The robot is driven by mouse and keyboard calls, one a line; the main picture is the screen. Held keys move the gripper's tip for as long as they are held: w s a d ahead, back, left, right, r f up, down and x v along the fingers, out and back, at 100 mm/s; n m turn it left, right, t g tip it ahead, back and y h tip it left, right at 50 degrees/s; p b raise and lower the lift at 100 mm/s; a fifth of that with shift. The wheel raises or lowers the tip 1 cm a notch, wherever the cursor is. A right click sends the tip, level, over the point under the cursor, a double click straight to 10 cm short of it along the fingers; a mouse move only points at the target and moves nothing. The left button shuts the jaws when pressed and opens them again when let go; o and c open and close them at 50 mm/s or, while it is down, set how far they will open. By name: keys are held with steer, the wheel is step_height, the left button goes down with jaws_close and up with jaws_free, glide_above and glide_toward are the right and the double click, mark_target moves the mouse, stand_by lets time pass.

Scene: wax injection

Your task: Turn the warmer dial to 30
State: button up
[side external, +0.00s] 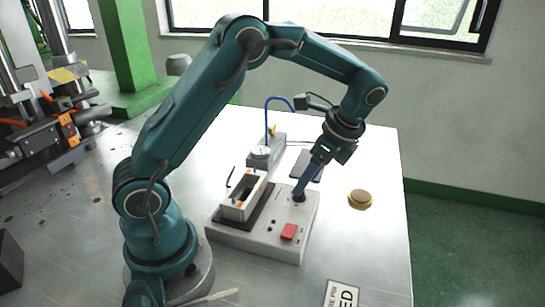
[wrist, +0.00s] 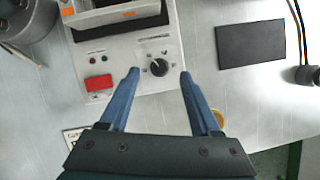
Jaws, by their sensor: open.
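The warmer dial (wrist: 159,67) is a round black knob with a light pointer mark on the pale warmer panel (wrist: 120,50); marks surround it, but their numbers are too small to read. In the wrist view my gripper (wrist: 158,73) is open, with one blue finger on each side of the dial and a gap to it on both sides. In the side external view my gripper (side external: 298,195) points down at the dial's corner of the warmer (side external: 255,243), and its fingers hide most of the dial. I cannot tell whether the fingertips touch the panel.
A red switch (side external: 288,232) lies near the dial. A white open box (side external: 238,208) stands on the warmer. A dark flat pad (wrist: 250,44), a round yellowish tin (side external: 360,199) and a printed card (side external: 342,294) lie around it.

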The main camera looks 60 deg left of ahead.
steer(key=shift+x, duration=1.65)
steer(key=shift+c, duration=0.3)
jaws_close()
steer(key=shift+n, duration=0.3)
steer(key=n+g+h, duration=0.1)
steer(key=n, duration=0.4)
steer(key=shift+w+a+n+g+h, duration=0.1)
steer(key=shift+n+g+h, duration=0.2)
steer(key=shift+g+h, duration=0.1)
steer(key=n+h, duration=0.2)
steer(key=n, duration=0.3)
steer(key=shift+a+n, duration=0.15)
steer(key=shift+n, duration=0.15)
